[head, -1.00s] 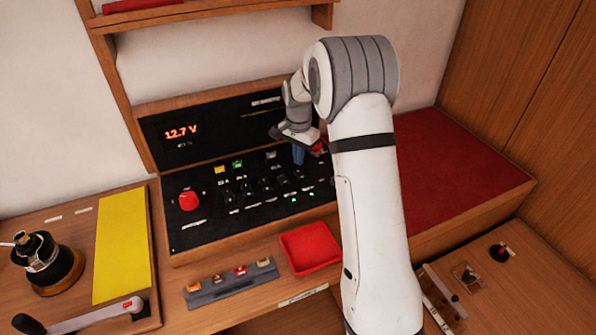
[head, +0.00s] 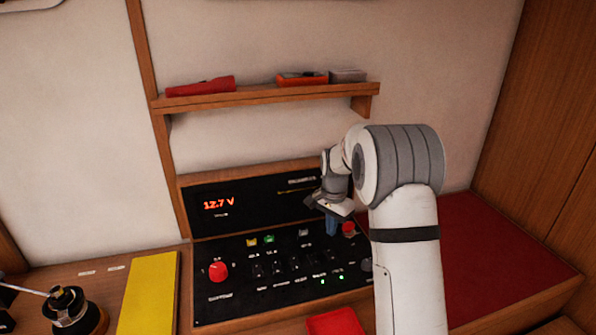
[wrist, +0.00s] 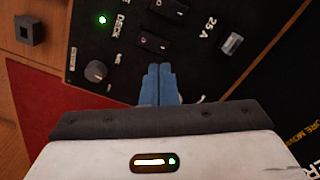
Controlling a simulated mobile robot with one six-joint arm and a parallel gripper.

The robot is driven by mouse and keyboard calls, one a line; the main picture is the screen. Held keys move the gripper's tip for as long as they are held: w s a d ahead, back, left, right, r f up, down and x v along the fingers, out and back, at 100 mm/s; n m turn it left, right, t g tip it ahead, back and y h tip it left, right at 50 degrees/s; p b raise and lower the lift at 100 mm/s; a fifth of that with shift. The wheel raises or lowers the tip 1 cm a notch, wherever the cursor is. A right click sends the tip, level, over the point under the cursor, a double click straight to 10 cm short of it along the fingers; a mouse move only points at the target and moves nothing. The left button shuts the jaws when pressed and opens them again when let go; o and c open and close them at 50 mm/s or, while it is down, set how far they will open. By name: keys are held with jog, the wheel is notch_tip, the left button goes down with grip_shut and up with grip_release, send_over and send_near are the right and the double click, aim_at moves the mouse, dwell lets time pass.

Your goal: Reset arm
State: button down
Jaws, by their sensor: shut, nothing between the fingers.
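My gripper (head: 331,226) hangs above the right part of the black switch panel (head: 232,302) in the head view, with its blue fingers pointing down. In the wrist view the two blue fingers (wrist: 158,84) are together with nothing between them. Beyond them lie black rocker switches, a round grey knob (wrist: 98,70), a lit green lamp (wrist: 102,20) and a "25 A" label. I cannot tell whether the fingertips touch the panel. My forearm hides the panel's right end.
A red knob (head: 218,271) stands up at the panel's left. A wooden shelf (head: 250,97) above holds a red flashlight (head: 200,88). A red cushion (head: 490,265) is at right.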

jog(key=s+r+n+t, duration=0.1)
jog(key=s+r+n, duration=0.1)
jog(key=s+r, duration=0.45)
jog(key=s+r+n+t, duration=0.1)
jog(key=s+r+n, duration=0.15)
jog(key=s, duration=0.65)
jog(key=s+r+n, duration=0.2)
jog(key=s+r, duration=0.3)
jog(key=s, duration=0.3)
jog(key=s+f+n+t, duration=0.1)
jog(key=s+n, duration=0.2)
jog(key=s, duration=0.7)
jog(key=shift+s+a+f+b, duration=0.3)
jog(key=shift+s+a+b, duration=0.05)
jog(key=shift+s, duration=0.1)
